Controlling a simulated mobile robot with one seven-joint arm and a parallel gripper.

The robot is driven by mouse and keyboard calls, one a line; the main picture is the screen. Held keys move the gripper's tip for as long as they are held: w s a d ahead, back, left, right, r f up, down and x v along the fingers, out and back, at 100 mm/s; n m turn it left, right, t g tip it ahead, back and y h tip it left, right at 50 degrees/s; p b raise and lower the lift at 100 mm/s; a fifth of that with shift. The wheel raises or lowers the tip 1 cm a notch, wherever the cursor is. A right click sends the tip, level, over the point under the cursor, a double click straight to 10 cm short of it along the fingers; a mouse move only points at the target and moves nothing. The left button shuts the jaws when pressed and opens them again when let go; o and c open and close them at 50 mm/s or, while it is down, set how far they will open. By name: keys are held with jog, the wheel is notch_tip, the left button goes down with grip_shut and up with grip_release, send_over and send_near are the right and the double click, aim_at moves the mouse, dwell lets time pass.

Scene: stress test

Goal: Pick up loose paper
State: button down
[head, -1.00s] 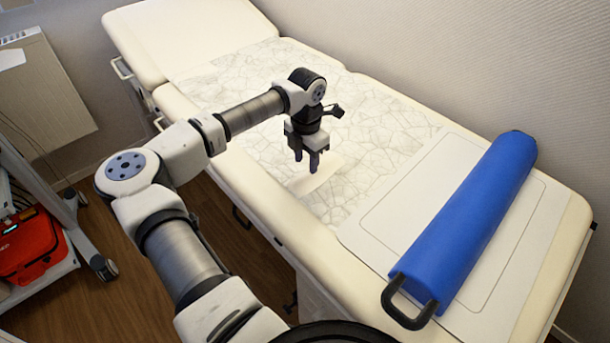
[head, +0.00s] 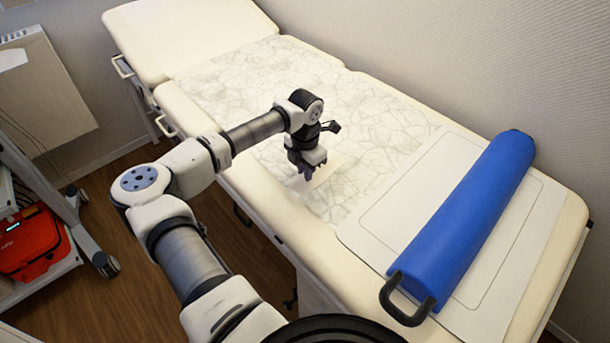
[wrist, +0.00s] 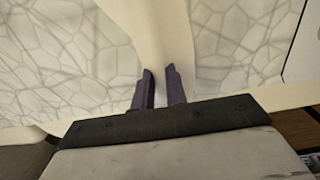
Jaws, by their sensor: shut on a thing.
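A plain cream loose paper (head: 330,168) shows beside and behind my gripper (head: 308,174) at the middle of the couch in the head view. My gripper points down and is shut on the paper. In the wrist view the paper (wrist: 156,32) runs as a curved, bunched strip from the top edge to between the two dark fingers (wrist: 158,88). The fingers hide its pinched part. I cannot tell how much of it still touches the couch.
The cream couch (head: 190,112) carries a crackle-patterned sheet (head: 260,72) and a white mat (head: 385,225). A long blue bolster (head: 465,220) with dark handles lies across the mat. A cart (head: 65,215) with a red case (head: 28,243) stands at left.

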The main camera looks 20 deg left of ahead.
jog(key=shift+r, duration=0.15)
notch_tip(320, 180, up, 26)
jog(key=p, duration=0.1)
dwell(1.1)
dwell(0.4)
